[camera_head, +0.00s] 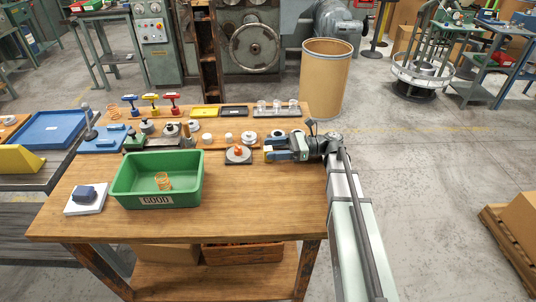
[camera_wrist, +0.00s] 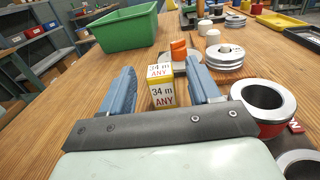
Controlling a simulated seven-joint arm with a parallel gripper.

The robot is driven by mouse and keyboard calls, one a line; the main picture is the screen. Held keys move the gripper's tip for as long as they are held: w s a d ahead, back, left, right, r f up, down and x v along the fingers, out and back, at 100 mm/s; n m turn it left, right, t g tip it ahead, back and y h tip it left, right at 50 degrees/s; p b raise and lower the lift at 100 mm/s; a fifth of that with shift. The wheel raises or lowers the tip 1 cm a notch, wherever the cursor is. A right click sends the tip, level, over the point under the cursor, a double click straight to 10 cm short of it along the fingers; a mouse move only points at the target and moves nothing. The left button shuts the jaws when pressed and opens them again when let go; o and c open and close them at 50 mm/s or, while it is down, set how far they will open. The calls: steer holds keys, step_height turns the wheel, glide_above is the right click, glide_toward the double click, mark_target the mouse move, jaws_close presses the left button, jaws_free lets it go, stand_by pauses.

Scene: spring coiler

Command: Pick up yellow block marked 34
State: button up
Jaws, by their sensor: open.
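The yellow block marked 34 (camera_wrist: 161,90) stands upright on the wooden table in the wrist view. It has white labels reading "34 m ANY" on its top and front, with yellow at the edges. My gripper (camera_wrist: 159,76) is open, with one blue finger on each side of the block. A gap shows between the block and the left finger; the right finger is also apart from it. In the head view my gripper (camera_head: 282,155) reaches in from the right, low over the table's right side, and partly hides the block.
A green bin (camera_head: 157,199) marked GOOD holds an orange spring. An orange piece on a grey disc (camera_head: 238,157) stands just beyond the block. A ring-shaped part (camera_wrist: 258,103) lies close to the right finger. Several small parts line the table's back. The front right tabletop is clear.

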steer(key=shift+s+a, duration=0.15)
steer(key=shift+a, duration=1.7)
steer(key=shift+c, duration=0.4)
steer(key=c, duration=1)
steer(key=shift+o, duration=0.2)
steer(key=shift+r, duration=0.1)
